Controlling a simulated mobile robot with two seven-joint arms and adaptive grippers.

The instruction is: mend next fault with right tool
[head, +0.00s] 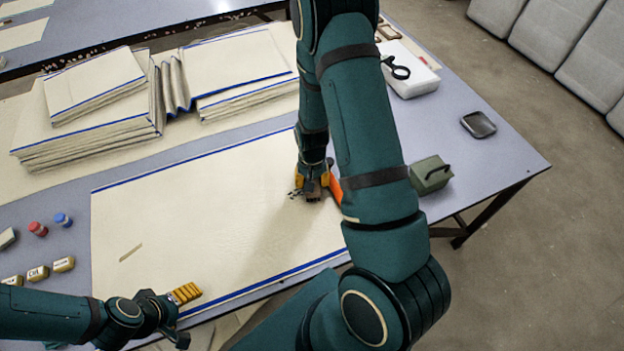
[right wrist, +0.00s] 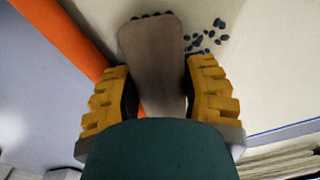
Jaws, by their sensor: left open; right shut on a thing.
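A cream cloth with blue edges (head: 175,215) lies flat on the table. It has a thin tan streak (head: 130,252) at its left. A cluster of dark specks (right wrist: 205,38) lies on the cloth in the right wrist view. My right gripper (head: 312,190) is low over the cloth's right side. In the right wrist view it is shut on a grey-brown tool (right wrist: 155,60) with dark tips at its far end, like a brush, beside the specks. Whether the tips touch the cloth I cannot tell. My left gripper (head: 185,293) is open and empty at the cloth's lower left.
An orange strip (right wrist: 65,40) lies left of the tool. Red (head: 38,229) and blue (head: 63,219) spools and several small blocks stand at left. A green box (head: 431,174), dark dish (head: 478,124) and white box (head: 412,78) are right. Folded cloths (head: 95,85) are stacked behind.

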